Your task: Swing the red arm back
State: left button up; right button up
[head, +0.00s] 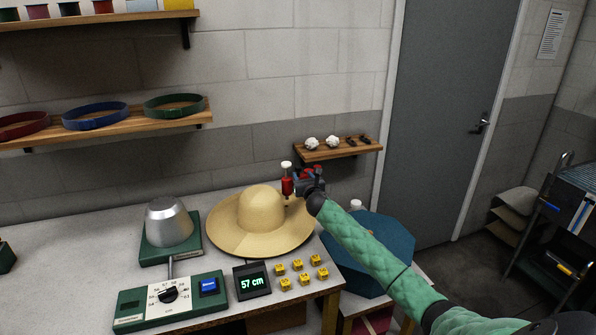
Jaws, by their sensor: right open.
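The red arm (287,187) shows as a short red upright part with a white knob (286,165) on top, just behind the right part of the straw hat's crown. More red shows behind my gripper, and how the pieces join is hidden. My right gripper (298,182) is open, right beside the red part at its right; I cannot tell whether they touch. The straw hat (262,212) lies brim down on the table. My left gripper is not in view.
A silver dome (168,221) stands on a green base at the left. A control panel (130,313) with dial and blue button, a display reading 57 cm (252,280) and several yellow blocks (286,284) line the front. A teal octagonal box (372,240) lies under my right forearm.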

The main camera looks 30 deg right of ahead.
aim_at(299, 170)
jog(key=p+x, duration=0.1)
jog(key=x, duration=0.3)
jog(key=shift+w+d, duration=0.1)
jog(key=shift+w, duration=0.25)
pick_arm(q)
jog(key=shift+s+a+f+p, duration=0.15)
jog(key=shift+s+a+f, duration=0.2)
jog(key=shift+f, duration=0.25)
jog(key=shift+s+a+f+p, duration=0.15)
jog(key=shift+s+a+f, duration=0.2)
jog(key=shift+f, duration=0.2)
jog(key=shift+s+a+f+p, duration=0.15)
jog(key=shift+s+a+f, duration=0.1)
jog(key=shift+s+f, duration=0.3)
pick_arm(e)
jog(key=shift+x, duration=0.9)
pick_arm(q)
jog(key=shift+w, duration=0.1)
pick_arm(e)
grip_shut()
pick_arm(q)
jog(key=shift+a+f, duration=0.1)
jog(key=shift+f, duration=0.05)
pick_arm(e)
jog(key=shift+f, duration=0.1)
